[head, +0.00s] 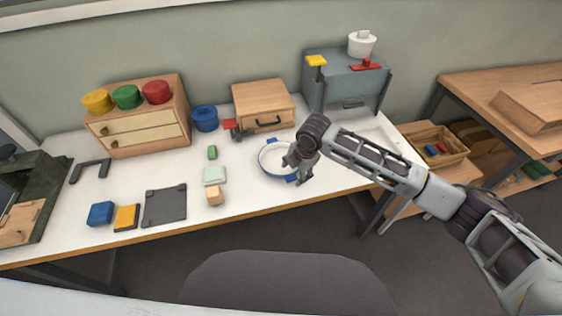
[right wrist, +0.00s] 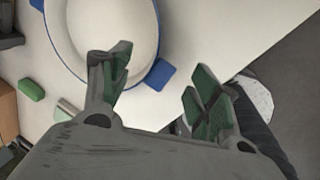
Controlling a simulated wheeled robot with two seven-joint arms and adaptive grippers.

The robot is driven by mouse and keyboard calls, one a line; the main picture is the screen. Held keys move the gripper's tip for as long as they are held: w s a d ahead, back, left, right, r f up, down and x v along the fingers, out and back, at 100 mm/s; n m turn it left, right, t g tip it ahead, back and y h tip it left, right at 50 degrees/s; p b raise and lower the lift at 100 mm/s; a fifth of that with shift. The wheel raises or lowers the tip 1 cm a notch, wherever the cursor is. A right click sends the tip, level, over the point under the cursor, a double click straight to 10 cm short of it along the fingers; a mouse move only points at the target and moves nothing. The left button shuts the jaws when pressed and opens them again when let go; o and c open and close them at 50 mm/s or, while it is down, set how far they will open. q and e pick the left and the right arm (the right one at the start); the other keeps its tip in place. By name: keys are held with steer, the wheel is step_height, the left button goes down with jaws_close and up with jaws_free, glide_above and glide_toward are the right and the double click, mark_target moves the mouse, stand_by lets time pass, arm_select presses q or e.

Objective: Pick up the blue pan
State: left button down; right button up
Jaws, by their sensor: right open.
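The blue pan (head: 271,168) is a round, shallow white dish with a blue rim and blue handles, lying on the white table. My right gripper (head: 296,167) is at its right side, covering part of the rim. In the right wrist view the pan (right wrist: 110,28) is at the top, with one blue handle (right wrist: 159,74) pointing towards the gap between the fingers. My right gripper (right wrist: 155,90) is open and empty there; the left finger overlaps the pan's rim in the picture. I cannot tell whether it touches. My left gripper is not in view.
A wooden box (head: 262,103) stands behind the pan and a grey cabinet (head: 345,80) behind right. A pale green block (head: 214,175), a green block (head: 212,152) and a wooden cube (head: 213,196) lie left of the pan. The table's front edge is close by.

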mark_target(294, 175)
steer(key=shift+x, duration=1.75)
steer(key=shift+d, duration=0.1)
jaws_close()
